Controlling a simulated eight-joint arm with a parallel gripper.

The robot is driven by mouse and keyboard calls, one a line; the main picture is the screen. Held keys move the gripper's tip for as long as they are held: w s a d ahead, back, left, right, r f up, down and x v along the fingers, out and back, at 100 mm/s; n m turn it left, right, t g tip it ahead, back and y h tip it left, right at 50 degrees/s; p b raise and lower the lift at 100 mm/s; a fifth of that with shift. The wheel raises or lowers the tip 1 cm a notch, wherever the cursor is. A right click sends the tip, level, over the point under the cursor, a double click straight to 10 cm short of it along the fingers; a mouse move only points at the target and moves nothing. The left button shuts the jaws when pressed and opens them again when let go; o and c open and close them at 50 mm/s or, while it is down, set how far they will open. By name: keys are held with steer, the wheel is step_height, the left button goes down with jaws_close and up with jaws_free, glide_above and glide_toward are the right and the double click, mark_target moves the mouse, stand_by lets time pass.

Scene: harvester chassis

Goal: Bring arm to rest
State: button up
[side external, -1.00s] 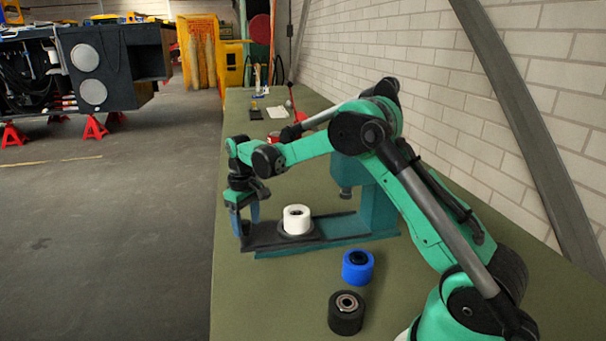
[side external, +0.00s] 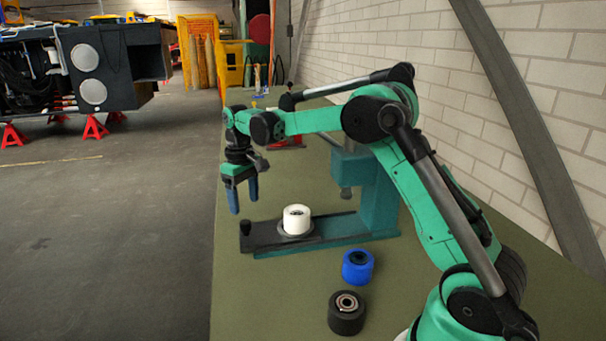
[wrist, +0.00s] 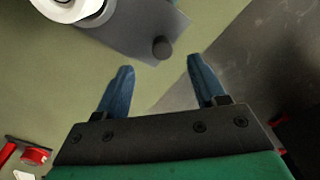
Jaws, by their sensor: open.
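My gripper (side external: 244,195) is open and empty, with two blue fingers pointing down. It hangs above the left edge of the green bench (side external: 240,290), higher than the black knob (side external: 246,227) at the end of the press base. In the wrist view the two fingers of my gripper (wrist: 157,88) stand apart with nothing between them. The knob (wrist: 162,47) shows just beyond the fingertips.
A white roller (side external: 296,219) stands on the dark base plate of the teal press (side external: 376,195). A blue roller (side external: 357,266) and a black roller (side external: 346,313) stand nearer on the bench. A brick wall (side external: 420,60) runs along the right side.

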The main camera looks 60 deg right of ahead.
steer(key=s+a+r+t, duration=0.3)
steer(key=s+a+r, duration=0.3)
steer(key=s, duration=0.1)
steer(key=s+a+f+t, duration=0.2)
steer(key=s+a+t, duration=0.2)
steer(key=s, duration=0.5)
steer(key=shift+a, duration=0.25)
